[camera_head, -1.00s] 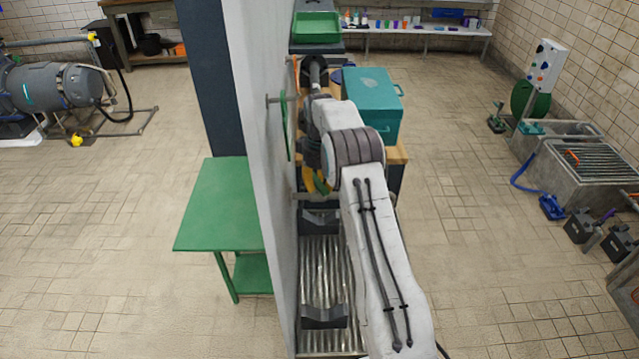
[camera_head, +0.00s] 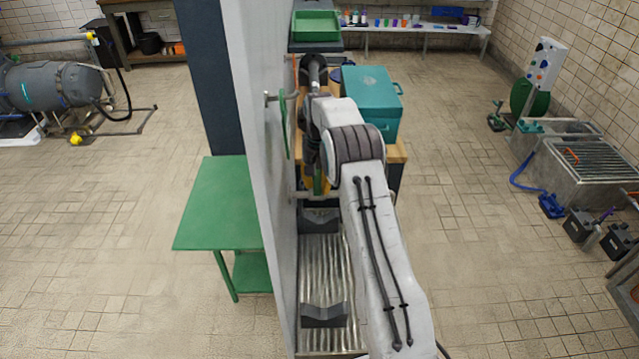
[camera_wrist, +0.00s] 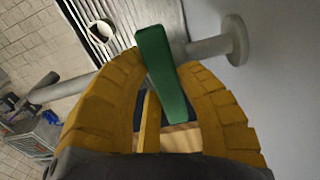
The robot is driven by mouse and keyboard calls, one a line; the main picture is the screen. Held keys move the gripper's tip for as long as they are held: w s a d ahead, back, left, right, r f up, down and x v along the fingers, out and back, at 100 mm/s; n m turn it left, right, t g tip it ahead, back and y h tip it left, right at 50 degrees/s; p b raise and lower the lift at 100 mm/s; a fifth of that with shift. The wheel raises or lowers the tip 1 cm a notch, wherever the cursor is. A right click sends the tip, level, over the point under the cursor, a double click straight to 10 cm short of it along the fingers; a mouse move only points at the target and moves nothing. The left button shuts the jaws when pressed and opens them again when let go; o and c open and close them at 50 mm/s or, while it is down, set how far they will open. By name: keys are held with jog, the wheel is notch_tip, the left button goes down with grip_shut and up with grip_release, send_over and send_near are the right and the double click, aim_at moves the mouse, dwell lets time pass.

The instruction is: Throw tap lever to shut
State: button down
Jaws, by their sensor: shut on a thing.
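The tap lever (camera_wrist: 166,80) is a green flat bar in the wrist view. It stands between the two yellow fingers of my gripper (camera_wrist: 161,68), which is shut on it. The grey pipe (camera_wrist: 205,46) runs from a round flange on the pale wall, behind the lever, to the lower left. The lever lies roughly across the pipe. In the head view my gripper (camera_head: 314,183) points down beside the wall, and only a sliver of the green lever shows. The lever's pivot is hidden.
A tall pale wall panel (camera_head: 262,190) stands close to the left of my arm. A teal box (camera_head: 371,100) sits on a wooden stand just beyond. A ribbed metal tray (camera_head: 325,265) with dark cradles lies below.

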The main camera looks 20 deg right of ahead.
aim_at(320, 181)
jog(key=c, duration=0.8)
grip_release()
jog(key=shift+c, duration=0.2)
jog(key=shift+r, duration=0.1)
notch_tip(320, 181, up, 12)
dwell(0.7)
